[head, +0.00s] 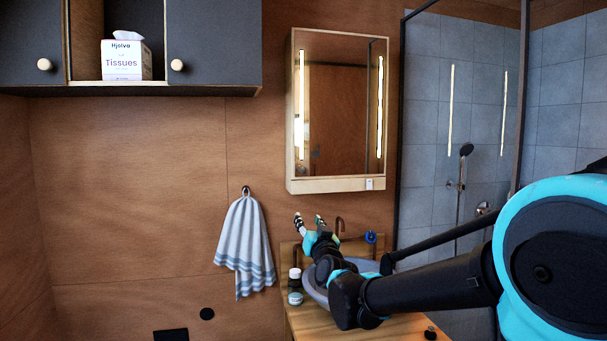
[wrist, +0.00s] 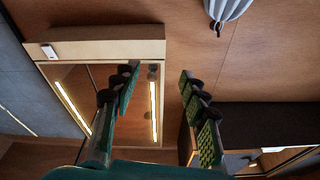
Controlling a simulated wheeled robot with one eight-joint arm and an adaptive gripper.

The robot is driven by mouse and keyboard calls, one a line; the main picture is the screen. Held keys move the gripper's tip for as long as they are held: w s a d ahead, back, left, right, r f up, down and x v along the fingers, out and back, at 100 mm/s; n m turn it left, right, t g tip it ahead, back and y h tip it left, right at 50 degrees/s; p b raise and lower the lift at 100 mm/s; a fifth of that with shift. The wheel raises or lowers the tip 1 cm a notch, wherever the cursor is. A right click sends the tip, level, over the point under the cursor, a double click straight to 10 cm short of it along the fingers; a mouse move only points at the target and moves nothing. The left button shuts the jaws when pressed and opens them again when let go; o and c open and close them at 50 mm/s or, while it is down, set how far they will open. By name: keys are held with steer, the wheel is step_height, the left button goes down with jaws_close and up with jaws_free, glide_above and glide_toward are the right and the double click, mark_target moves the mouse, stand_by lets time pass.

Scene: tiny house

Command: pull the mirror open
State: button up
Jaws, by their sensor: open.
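The mirror (head: 340,110) is the front of a wooden wall cabinet with lit vertical strips. It looks closed in the head view. In the wrist view the mirror (wrist: 138,120) appears turned over, at left of centre. My gripper (head: 308,218) is below the cabinet's lower left part in the head view, fingers pointing up and spread. In the wrist view my gripper (wrist: 158,76) is open and empty. Its left finger overlaps the mirror; its right finger appears over the wall past the cabinet's edge. No contact is visible.
A wooden counter (head: 405,326) with a basin (head: 315,288) and small bottle (head: 295,283) lies below my arm. A striped towel (head: 246,245) hangs at left. A glass shower (head: 430,100) stands right of the mirror. Dark cupboards (head: 213,45) hang upper left, holding a tissue box (head: 126,60).

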step_height(320, 180, up, 6)
steer(key=m+t+h, duration=0.2)
glide_toward(303, 171)
steer(key=shift+t, duration=0.3)
steer(key=x, duration=0.9)
steer(key=shift+w+f, duration=0.15)
steer(key=shift+f, duration=0.05)
steer(key=shift+c, duration=0.3)
jaws_close()
